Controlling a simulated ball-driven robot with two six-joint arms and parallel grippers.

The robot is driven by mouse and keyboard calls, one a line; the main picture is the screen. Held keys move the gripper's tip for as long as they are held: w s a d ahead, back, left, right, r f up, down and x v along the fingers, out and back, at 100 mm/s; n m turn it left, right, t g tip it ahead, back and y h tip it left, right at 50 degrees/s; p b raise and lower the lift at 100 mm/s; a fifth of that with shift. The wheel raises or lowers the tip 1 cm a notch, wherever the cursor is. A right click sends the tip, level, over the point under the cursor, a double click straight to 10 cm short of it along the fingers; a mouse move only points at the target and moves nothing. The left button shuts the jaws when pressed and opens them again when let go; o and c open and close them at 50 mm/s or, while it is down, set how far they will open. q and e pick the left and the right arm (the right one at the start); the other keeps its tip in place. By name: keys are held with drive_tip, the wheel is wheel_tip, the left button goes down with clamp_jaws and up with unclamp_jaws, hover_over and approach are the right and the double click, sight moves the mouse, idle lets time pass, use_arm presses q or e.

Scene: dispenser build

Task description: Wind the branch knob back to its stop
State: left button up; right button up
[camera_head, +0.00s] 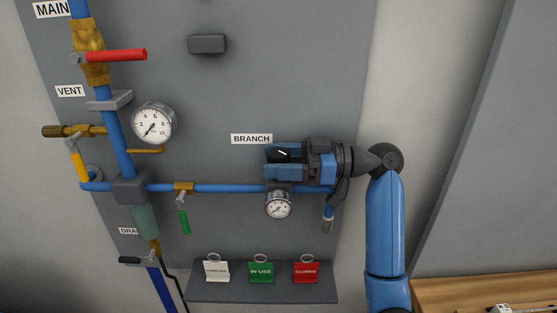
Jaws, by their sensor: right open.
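The branch knob (283,155) is black with a white mark line. It sits on the blue horizontal pipe under the BRANCH label (251,139), above a small round gauge (279,205). My right gripper (275,160) reaches in from the right at the knob, with one blue finger above it and one below. Its jaws are open around the knob; whether either finger touches it cannot be told. The lower part of the knob is partly hidden by the gripper. My left gripper is not in view.
A red MAIN lever (120,55), a VENT valve (66,131), a larger gauge (154,122) and a green lever (184,222) are left of the knob. White, green and red tags (306,271) stand on a ledge below. A wooden table (450,291) is at lower right.

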drive_tip(key=shift+d, duration=0.1)
drive_tip(key=d+b, duration=0.2)
drive_tip(key=d, duration=0.8)
drive_tip(key=shift+d+b, duration=0.3)
drive_tip(key=shift+s, duration=0.1)
